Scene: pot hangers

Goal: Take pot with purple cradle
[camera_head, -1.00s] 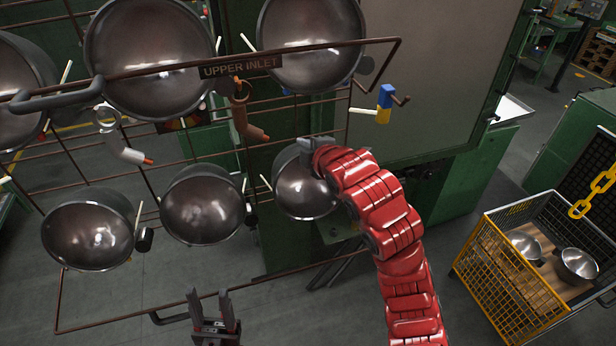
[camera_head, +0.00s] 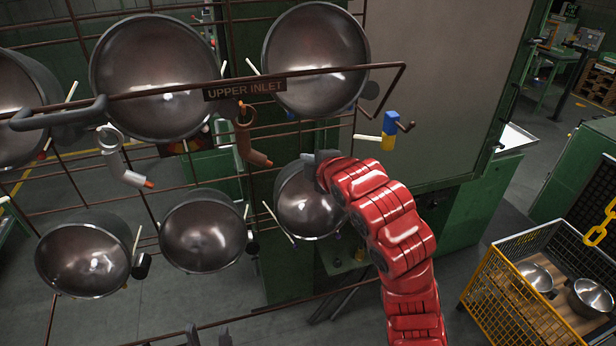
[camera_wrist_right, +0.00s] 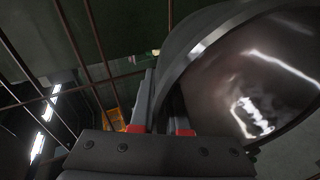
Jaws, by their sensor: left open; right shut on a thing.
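My right gripper (camera_head: 322,172), at the end of the red arm, is shut on the rim of a dark metal pot (camera_head: 312,207), the right one of the lower row on the rack. In the right wrist view the pot's rim (camera_wrist_right: 200,45) passes between the fingers (camera_wrist_right: 165,118). A pale peg (camera_head: 279,223) shows at the pot's left side.
Two more pots (camera_head: 203,232) (camera_head: 84,262) hang in the lower row and larger pots (camera_head: 315,62) above. A bar (camera_head: 150,92) with an "UPPER INLET" sign crosses in front. A yellow-framed crate (camera_head: 520,308) with two pots stands at right.

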